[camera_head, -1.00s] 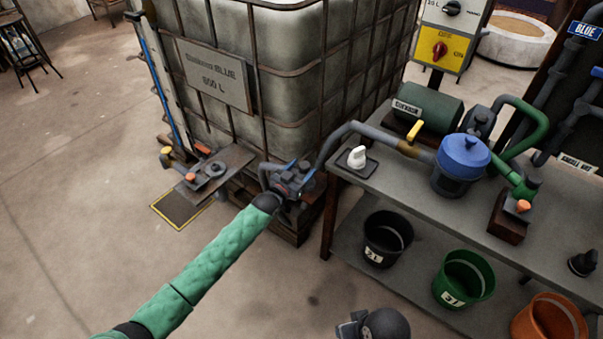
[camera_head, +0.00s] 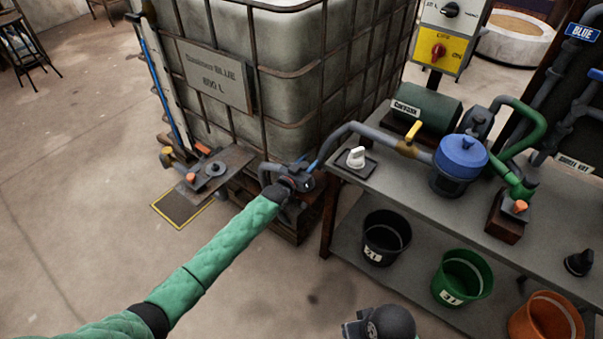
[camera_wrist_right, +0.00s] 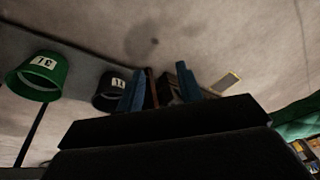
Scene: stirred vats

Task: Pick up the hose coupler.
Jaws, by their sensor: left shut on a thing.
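My left gripper (camera_head: 303,178) is at the end of the green-sleeved arm, at the lower front corner of the caged tank. It is shut on a small dark thing at the lower end of the grey hose (camera_head: 335,138), which appears to be the hose coupler; the gripper and wrist hide most of it. Blue finger parts show beside the hose end. My right gripper (camera_wrist_right: 160,88) shows in the right wrist view with its two blue fingers apart and only floor and distant things behind the gap.
The caged tank (camera_head: 268,60) stands behind the left gripper. A grey bench (camera_head: 400,190) to the right carries a blue-lidded strainer (camera_head: 461,155) and a white knob (camera_head: 356,156). Black (camera_head: 386,237), green (camera_head: 462,277) and orange (camera_head: 546,318) buckets are low at the bench.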

